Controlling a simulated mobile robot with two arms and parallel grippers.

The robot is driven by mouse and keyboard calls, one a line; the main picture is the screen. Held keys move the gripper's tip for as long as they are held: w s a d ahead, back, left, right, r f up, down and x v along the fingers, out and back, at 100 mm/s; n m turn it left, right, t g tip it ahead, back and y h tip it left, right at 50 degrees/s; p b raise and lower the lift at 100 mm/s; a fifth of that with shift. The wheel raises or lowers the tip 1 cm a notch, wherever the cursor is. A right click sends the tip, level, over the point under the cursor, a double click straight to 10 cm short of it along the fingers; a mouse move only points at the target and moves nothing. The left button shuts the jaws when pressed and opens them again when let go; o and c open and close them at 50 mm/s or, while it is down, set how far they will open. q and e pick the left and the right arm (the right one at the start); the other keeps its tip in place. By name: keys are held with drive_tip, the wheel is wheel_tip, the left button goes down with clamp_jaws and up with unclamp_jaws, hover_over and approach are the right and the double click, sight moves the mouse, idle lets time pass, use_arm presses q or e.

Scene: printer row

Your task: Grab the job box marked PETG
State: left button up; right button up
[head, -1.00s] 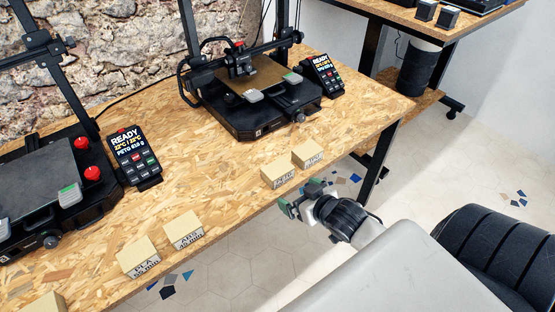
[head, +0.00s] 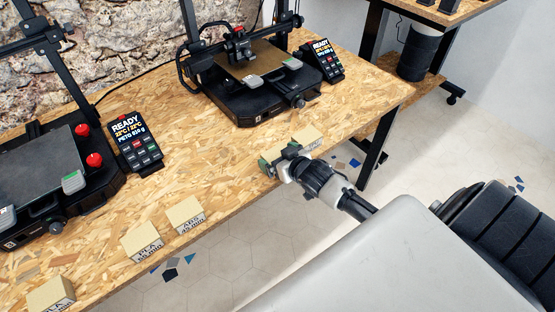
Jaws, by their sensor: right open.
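Two small tan job boxes stand near the front edge of the right half of the table. My right gripper (head: 276,160) is at the nearer one, the left box of the pair (head: 274,152), with its open fingers at the box's front. The hand hides most of that box and its label, so I cannot read PETG on it or tell contact. The right box of the pair (head: 307,137) stands just behind and to the right, its label also covered. My left gripper is out of view.
Boxes marked ABS (head: 186,213) and PLA (head: 143,240), and another PLA box (head: 51,295), stand along the front edge at left. A right printer (head: 252,100) and a left printer (head: 40,190) stand behind, with displays (head: 134,142) beside them.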

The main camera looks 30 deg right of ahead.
drive_tip(key=shift+w+f, duration=0.15)
drive_tip(key=shift+w, duration=0.2)
drive_tip(key=shift+s, duration=0.1)
drive_tip(key=shift+c, duration=0.5)
drive_tip(key=c, duration=0.7)
